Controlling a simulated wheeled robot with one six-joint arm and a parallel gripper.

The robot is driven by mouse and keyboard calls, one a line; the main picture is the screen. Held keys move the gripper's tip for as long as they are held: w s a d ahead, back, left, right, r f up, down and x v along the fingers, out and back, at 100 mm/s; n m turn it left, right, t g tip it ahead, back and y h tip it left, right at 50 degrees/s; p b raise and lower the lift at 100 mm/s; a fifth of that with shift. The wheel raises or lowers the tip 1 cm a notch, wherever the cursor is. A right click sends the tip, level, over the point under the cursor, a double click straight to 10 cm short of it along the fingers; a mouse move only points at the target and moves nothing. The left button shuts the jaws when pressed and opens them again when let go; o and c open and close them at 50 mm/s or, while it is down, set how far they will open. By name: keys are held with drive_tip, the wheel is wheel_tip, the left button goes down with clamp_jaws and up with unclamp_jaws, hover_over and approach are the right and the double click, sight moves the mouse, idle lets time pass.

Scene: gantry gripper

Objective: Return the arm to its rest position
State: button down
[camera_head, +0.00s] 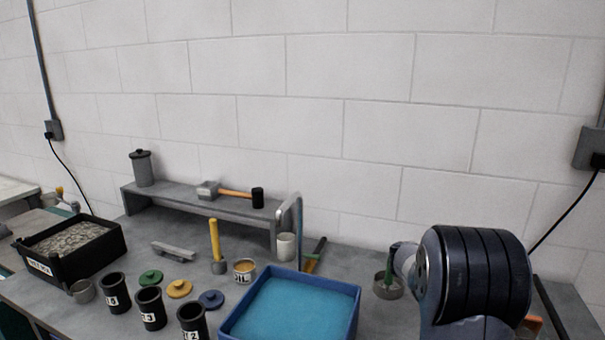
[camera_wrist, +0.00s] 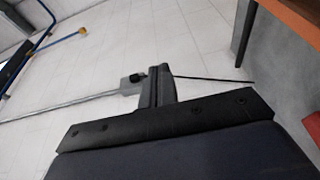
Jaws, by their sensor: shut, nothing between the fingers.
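In the wrist view my gripper (camera_wrist: 160,72) shows as a dark pair of fingers rising from a black mounting plate. The fingers are together with nothing between them. In the head view my arm (camera_head: 475,275) stands at the right, over the right part of the workbench. It hides the bench behind it. My fingertips cannot be made out in that view.
The workbench (camera_head: 130,245) holds a blue tray (camera_head: 360,300), a black bin (camera_head: 118,235), black cups, coloured lids and a round grey dish (camera_head: 377,290) close to my arm. A raised shelf (camera_head: 150,198) carries a mallet (camera_head: 257,197). A wall box (camera_head: 592,150) has a hanging cable.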

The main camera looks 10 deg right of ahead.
drive_tip(key=shift+w+d+f+n+p, duration=0.15)
drive_tip(key=shift+w+d+n+p, duration=0.2)
drive_tip(key=shift+p, duration=0.55)
drive_tip(key=shift+a, duration=0.1)
